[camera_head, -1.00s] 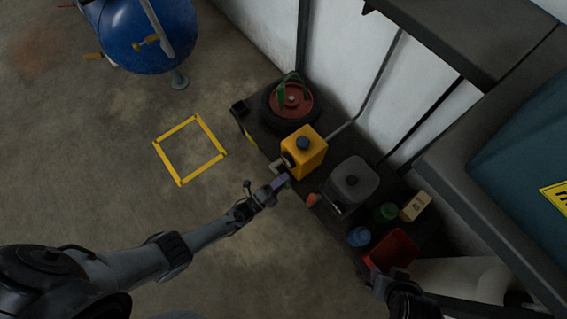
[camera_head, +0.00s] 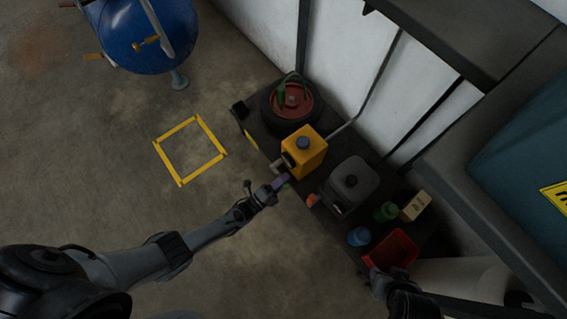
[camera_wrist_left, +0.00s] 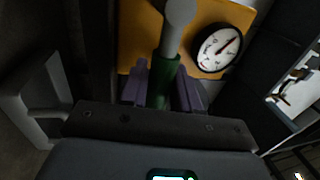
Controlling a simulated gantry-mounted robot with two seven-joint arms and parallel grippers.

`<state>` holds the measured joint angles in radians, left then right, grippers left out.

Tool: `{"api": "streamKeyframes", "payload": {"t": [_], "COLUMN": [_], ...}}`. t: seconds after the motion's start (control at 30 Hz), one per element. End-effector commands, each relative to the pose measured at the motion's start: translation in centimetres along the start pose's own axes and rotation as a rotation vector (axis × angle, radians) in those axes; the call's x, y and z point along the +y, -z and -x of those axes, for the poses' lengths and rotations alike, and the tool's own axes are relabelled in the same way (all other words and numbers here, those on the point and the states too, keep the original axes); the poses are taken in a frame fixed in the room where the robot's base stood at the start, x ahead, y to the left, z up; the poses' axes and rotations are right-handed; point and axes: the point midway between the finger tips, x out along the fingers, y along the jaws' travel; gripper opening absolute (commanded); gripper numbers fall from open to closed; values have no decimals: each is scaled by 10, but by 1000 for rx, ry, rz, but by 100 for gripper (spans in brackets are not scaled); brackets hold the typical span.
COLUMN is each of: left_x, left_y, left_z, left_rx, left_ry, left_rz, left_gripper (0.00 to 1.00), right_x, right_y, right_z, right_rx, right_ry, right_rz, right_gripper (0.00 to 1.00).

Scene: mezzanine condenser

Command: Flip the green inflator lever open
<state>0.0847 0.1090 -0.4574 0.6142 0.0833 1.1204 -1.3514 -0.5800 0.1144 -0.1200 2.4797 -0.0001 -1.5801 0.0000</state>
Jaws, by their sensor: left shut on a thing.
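The yellow inflator (camera_head: 311,152) stands on the dark bench, with a dark cap on top. Its yellow face (camera_wrist_left: 142,35) fills the upper part of the left wrist view, beside a round white gauge (camera_wrist_left: 217,47). The green lever (camera_wrist_left: 167,74) shows there below a grey rounded end, between my purple fingers. My left gripper (camera_head: 281,183) is shut on the lever at the inflator's front side; the fingers hide part of it. My right gripper (camera_head: 380,277) is at the lower right, near the red bin; its fingers are too dark to read.
A tire with a red hub (camera_head: 292,98) lies behind the inflator. A grey canister (camera_head: 351,180), a blue container (camera_head: 359,237), a green container (camera_head: 386,212) and a red bin (camera_head: 401,243) sit to the right. The floor inside the yellow square (camera_head: 185,118) is clear.

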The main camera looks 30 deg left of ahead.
Motion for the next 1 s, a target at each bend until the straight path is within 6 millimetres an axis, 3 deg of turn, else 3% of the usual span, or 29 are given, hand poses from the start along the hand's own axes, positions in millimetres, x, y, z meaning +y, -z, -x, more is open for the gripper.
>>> {"api": "streamKeyframes", "payload": {"t": [1.0], "left_x": [-37], "left_y": [-11], "left_z": [-8], "left_rx": [-113], "left_ry": [1], "left_rz": [565], "left_gripper": [0], "right_x": [2], "right_y": [10], "right_z": [31], "right_rx": [-1], "right_ry": [-4], "right_rz": [5], "right_gripper": [43]}}
